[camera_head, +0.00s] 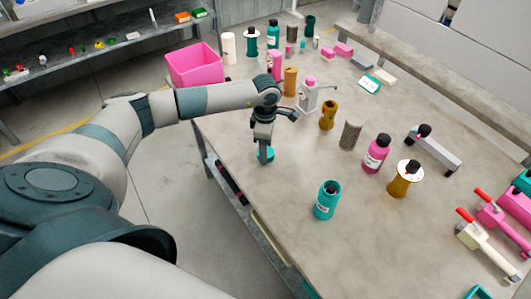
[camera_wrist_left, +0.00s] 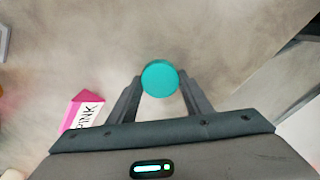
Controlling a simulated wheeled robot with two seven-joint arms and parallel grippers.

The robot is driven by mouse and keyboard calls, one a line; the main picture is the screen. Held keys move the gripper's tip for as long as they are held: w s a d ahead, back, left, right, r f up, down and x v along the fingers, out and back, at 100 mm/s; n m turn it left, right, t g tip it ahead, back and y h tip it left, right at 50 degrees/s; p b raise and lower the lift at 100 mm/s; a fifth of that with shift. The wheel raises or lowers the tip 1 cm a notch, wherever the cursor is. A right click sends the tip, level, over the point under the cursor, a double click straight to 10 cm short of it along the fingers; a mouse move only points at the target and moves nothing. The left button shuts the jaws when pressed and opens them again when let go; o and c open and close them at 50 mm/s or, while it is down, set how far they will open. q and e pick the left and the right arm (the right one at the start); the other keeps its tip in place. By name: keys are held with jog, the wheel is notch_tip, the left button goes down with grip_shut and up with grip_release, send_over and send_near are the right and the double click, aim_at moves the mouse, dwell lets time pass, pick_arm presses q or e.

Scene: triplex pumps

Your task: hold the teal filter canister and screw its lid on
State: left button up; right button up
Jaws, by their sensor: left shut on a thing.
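The teal canister (camera_head: 327,202) stands upright on the table near its front edge, with a pale label on its side and a dark top. My left gripper (camera_head: 264,147) points down over the table to the left of and behind the canister, apart from it. It is shut on a round teal lid (camera_head: 266,155). In the left wrist view the lid (camera_wrist_left: 160,78) shows as a flat teal disc between the fingertips. I cannot tell whether the lid touches the table. My right gripper is in neither view.
A pink bin (camera_head: 195,65) is at the back left. Red-handled tools (camera_head: 487,238) lie at the right. The table between lid and canister is clear.

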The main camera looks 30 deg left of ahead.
pick_arm(q)
jog(key=shift+r, duration=0.1)
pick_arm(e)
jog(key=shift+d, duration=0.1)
pick_arm(q)
jog(key=shift+w+r+b, duration=0.1)
jog(key=shift+r+b, duration=0.3)
jog(key=shift+r, duration=0.05)
notch_tip(320, 180, up, 2)
jog(key=shift+r+b, duration=0.1)
jog(key=shift+b, duration=0.55)
jog(key=d+r+b, duration=0.4)
jog(key=d+r, duration=0.3)
jog(key=d, duration=0.4)
jog(key=shift+d+r, duration=0.35)
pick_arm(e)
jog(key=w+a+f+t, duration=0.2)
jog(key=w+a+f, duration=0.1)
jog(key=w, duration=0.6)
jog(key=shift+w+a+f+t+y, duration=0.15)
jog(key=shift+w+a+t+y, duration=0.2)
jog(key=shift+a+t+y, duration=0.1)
